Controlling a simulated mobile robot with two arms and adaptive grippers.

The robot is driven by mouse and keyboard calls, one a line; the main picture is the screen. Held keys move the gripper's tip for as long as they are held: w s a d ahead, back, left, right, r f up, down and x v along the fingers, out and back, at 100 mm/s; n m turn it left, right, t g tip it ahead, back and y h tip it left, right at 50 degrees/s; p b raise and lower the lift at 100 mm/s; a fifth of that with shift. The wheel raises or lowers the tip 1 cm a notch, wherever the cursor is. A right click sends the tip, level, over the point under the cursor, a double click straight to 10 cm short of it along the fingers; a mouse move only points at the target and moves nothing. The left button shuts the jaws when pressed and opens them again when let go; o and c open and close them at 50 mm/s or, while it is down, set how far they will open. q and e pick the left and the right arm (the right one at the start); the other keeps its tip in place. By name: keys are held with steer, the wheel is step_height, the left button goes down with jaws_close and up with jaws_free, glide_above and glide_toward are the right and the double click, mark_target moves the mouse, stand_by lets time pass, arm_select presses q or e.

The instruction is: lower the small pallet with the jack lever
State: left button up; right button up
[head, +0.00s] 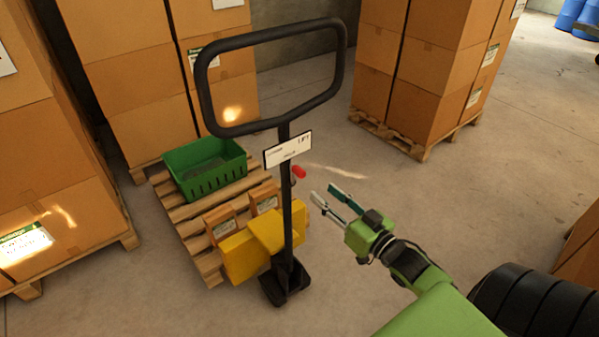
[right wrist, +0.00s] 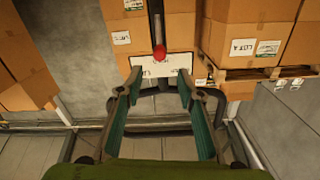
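The pallet jack has a black loop handle (head: 272,75) on an upright post, with a white sign (head: 287,149) on it. The jack lever with a red knob (head: 299,172) sticks out of the post just below the sign. In the right wrist view the red knob (right wrist: 160,52) lies ahead, between and beyond the fingertips. The small pallet (head: 190,222) sits behind the yellow jack body (head: 250,252), bearing a green crate (head: 206,168) and small boxes (head: 243,213). My left gripper is not in view.
Pallets of stacked cartons stand at left (head: 60,150), behind (head: 140,75) and at back right (head: 425,60). A dark ribbed round thing (head: 530,300) is at the lower right. Bare floor (head: 480,190) lies to the right of the jack.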

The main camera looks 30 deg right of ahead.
mark_target(303, 176)
steer(key=w, duration=0.8)
steer(key=w+a, duration=0.1)
steer(key=w, duration=0.3)
steer(key=shift+f, duration=0.1)
jaws_close()
